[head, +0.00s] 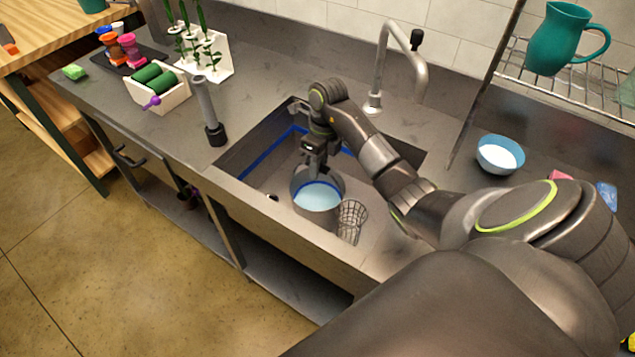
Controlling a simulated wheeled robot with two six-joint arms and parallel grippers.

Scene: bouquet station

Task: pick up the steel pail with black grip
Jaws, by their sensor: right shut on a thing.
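The steel pail (318,207) stands inside the sink, with pale blue water or a pale blue inside showing at its open top. My right gripper (317,172) reaches down into the sink from above and is shut at the far upper side of the pail. It seems to hold the pail's handle; the black grip itself is hidden by the jaws or too small to tell. The pail looks upright. I cannot tell whether its base touches the sink floor. My left gripper is not in view.
A wire mesh cup (351,221) stands close to the pail's right. The sink walls surround both. A tall faucet (376,75) rises behind. A grey cylinder (207,110) stands on the counter left of the sink. A blue bowl (499,155) sits at right.

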